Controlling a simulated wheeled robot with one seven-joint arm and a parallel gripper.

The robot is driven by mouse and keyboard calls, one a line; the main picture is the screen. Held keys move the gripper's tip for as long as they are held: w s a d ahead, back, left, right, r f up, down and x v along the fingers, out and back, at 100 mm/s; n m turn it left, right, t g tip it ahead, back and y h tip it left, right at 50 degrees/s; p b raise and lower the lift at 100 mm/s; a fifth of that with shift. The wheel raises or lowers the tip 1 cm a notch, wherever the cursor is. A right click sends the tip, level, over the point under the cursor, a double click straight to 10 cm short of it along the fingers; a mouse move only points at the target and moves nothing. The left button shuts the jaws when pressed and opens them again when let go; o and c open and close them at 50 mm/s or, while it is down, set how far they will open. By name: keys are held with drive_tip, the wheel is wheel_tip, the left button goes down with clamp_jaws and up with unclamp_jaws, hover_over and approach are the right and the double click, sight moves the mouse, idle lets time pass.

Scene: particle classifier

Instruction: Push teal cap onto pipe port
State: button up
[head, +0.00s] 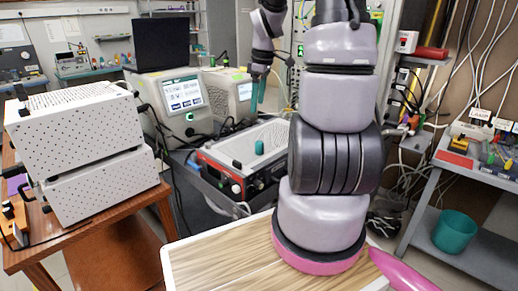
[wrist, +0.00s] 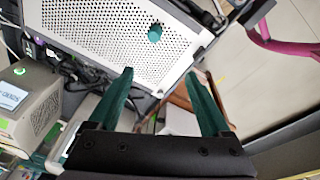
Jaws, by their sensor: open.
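A small teal cap (head: 259,147) stands on the perforated top of a grey instrument with a red-edged front (head: 224,174). The cap also shows in the wrist view (wrist: 155,33), beyond my fingertips and roughly between their lines. My gripper (head: 258,95) is above and behind the cap in the head view, pointing down. In the wrist view its two teal fingers (wrist: 160,75) are apart with nothing between them. The cap is apart from the fingers. I cannot make out the pipe port in either view.
Two cream instruments with screens (head: 183,98) stand behind, with dark cables around them. White perforated boxes (head: 80,130) sit on a wooden table at left. A grey shelf unit at right holds tools and a teal bin (head: 455,231). The perforated top around the cap looks clear.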

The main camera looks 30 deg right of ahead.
sight(260, 142)
drive_tip(key=d+f+n, duration=0.1)
drive_tip(key=f, duration=0.1)
drive_tip(key=w+d+f+n, duration=0.1)
drive_tip(key=f, duration=0.2)
drive_tip(key=w+d+f+n+y, duration=0.1)
drive_tip(key=f, duration=0.1)
drive_tip(key=shift+f+n+g, duration=0.15)
drive_tip(key=shift+n+g, duration=0.15)
drive_tip(key=shift+g, duration=0.1)
drive_tip(key=f, duration=0.4)
drive_tip(key=shift+w+a+f, duration=0.15)
drive_tip(key=shift+a+f, duration=0.1)
drive_tip(key=shift+f, duration=0.15)
drive_tip(key=shift+a+f, duration=0.25)
drive_tip(key=shift+f, duration=1.2)
drive_tip(key=shift+a+f, duration=0.2)
drive_tip(key=shift+f, duration=1.25)
clamp_jaws()
